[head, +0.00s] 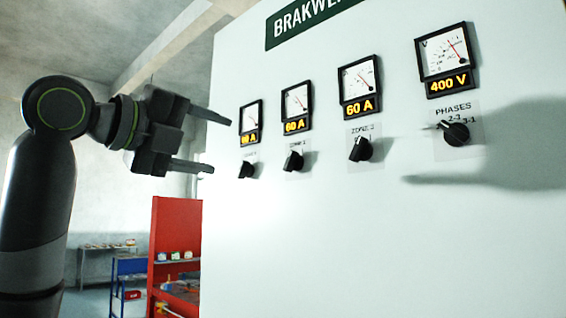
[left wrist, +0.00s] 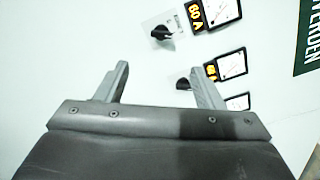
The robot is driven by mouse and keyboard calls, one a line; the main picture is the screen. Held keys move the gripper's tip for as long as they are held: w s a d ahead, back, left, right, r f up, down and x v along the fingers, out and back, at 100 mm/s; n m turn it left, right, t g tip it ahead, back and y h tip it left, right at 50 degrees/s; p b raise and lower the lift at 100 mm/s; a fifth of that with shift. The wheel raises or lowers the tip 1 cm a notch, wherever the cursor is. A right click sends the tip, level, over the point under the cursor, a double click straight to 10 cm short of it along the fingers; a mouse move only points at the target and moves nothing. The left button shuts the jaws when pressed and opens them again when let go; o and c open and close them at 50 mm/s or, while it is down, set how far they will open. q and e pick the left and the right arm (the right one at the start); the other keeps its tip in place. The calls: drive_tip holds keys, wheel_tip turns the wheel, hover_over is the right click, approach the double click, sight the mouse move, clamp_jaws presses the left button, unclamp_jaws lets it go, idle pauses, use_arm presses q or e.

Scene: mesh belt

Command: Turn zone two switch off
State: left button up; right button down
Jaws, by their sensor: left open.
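The white panel (head: 320,240) carries a row of black rotary switches. The zone two switch (head: 293,161) is second from the left, below a 60 A meter (head: 296,105); its small label is hard to read, and its pointer setting is unclear. My left gripper (head: 221,145) is open and empty, left of the leftmost switch (head: 246,170) and apart from the zone two switch. In the left wrist view the open jaws (left wrist: 158,67) face the panel; one switch (left wrist: 160,33) shows beyond them, and another (left wrist: 183,84) is partly hidden by the right finger. My right gripper is not visible.
A third zone switch (head: 360,148) and the phases switch (head: 455,131) stand farther right, under their meters. A dark green sign (head: 305,20) is above. A red rack (head: 175,230) stands behind at the lower left. A gripper-shaped shadow falls on the panel's right side.

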sight(293, 162)
use_arm(q)
drive_tip(key=p+x, duration=0.8)
drive_tip(key=x, duration=0.9)
drive_tip(key=shift+d, duration=0.2)
drive_tip(key=c, duration=1)
